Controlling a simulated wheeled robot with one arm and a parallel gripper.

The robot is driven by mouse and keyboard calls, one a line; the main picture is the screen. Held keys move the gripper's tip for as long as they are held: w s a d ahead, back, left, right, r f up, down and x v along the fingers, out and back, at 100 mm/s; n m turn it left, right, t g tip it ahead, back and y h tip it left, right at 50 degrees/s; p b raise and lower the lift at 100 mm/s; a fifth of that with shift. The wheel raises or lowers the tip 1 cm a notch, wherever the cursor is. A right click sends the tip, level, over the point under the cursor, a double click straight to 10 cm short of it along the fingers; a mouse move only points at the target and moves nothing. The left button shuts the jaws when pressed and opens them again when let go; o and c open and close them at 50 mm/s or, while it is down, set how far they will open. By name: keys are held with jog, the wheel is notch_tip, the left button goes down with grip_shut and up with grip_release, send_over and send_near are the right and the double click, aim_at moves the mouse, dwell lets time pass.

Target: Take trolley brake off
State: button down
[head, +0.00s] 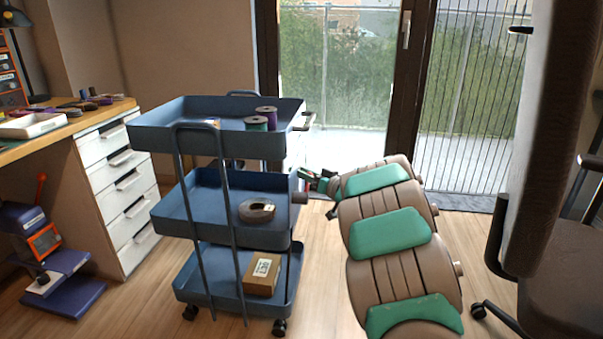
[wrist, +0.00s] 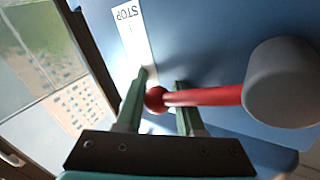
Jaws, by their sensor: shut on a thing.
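The blue three-tier trolley (head: 222,283) stands left of centre in the head view. Its blue side panel fills much of the wrist view (wrist: 215,40). A red brake lever (wrist: 205,96) with a ball end runs from a grey round hub (wrist: 285,83) on that panel. A white label reading STOP (wrist: 128,15) is near the fingertips. My gripper (wrist: 163,90) has its green fingers on either side of the lever's ball end, shut on it. In the head view my gripper (head: 312,181) is at the trolley's right side, and the lever is mostly hidden.
The trolley carries spools (head: 266,115), a dark coil (head: 257,211) and a cardboard box (head: 262,276). A drawer cabinet (head: 118,190) stands to the left, and a brown chair (head: 550,150) to the right. Glass doors are behind. Some floor is clear around the trolley.

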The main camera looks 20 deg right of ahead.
jog(key=shift+s+a+r+n+t+y, duration=0.15)
jog(key=shift+r+n+t+y, duration=0.1)
jog(key=shift+r+n, duration=0.25)
jog(key=shift+s+a+r+n+t+y, duration=0.15)
jog(key=shift+r+n+t, duration=0.15)
jog(key=shift+n, duration=0.2)
jog(key=shift+d, duration=0.1)
jog(key=c, duration=0.6)
grip_release()
jog(key=r+v, duration=0.1)
jog(key=v, duration=0.6)
jog(key=shift+s+f, duration=0.35)
jog(key=shift+f, duration=0.1)
jog(key=shift+d, duration=0.1)
